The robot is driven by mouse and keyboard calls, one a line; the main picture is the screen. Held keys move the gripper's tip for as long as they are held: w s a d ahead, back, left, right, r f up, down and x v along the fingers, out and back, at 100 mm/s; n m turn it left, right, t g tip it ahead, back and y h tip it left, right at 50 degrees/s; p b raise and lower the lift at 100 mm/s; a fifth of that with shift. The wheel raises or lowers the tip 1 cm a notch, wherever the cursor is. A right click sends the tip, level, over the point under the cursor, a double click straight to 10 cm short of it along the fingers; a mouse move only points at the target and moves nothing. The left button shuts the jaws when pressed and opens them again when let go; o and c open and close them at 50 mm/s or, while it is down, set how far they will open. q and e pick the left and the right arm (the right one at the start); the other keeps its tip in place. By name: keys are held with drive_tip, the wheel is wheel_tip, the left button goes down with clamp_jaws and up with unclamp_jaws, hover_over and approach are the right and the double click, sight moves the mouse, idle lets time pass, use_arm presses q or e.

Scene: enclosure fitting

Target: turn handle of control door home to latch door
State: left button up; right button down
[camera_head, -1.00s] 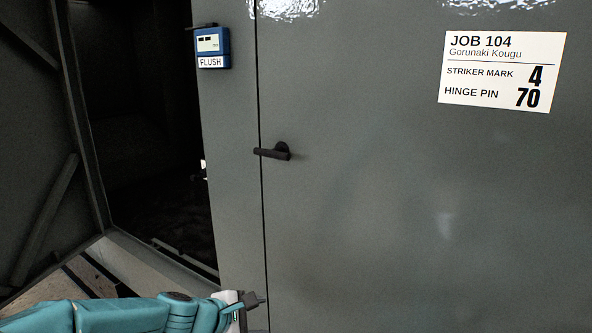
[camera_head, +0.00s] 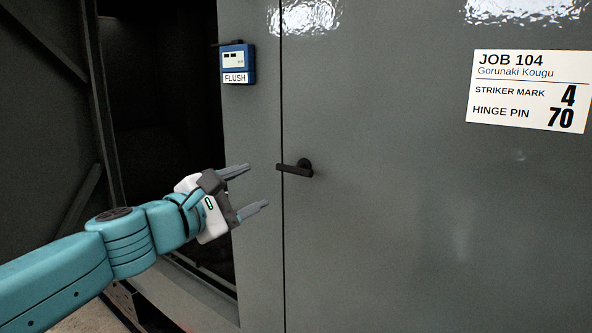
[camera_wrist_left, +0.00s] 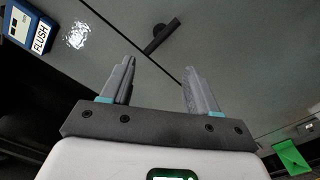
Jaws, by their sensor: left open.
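The control door (camera_head: 390,220) is a grey panel, its left edge a dark vertical seam against the frame. Its black lever handle (camera_head: 296,168) lies nearly level, the lever pointing left across the seam. My left gripper (camera_head: 254,190) is open and empty, its fingers pointing right toward the handle, a short way left of it. In the left wrist view the handle (camera_wrist_left: 163,35) shows beyond and between the two open fingers (camera_wrist_left: 158,84), not touching them. My right gripper is in neither view.
A blue gauge (camera_head: 238,63) labelled FLUSH sits on the frame, upper left of the handle. A dark open bay (camera_head: 165,120) lies left of the frame. A white job card (camera_head: 528,91) is on the door. A green object (camera_wrist_left: 290,157) shows at lower right in the wrist view.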

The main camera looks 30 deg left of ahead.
sight(291, 171)
use_arm(q)
drive_tip(key=w, duration=0.4)
drive_tip(key=w+d+p, duration=0.1)
drive_tip(key=w, duration=0.4)
drive_tip(key=w+d+p, duration=0.1)
drive_tip(key=w, duration=0.4)
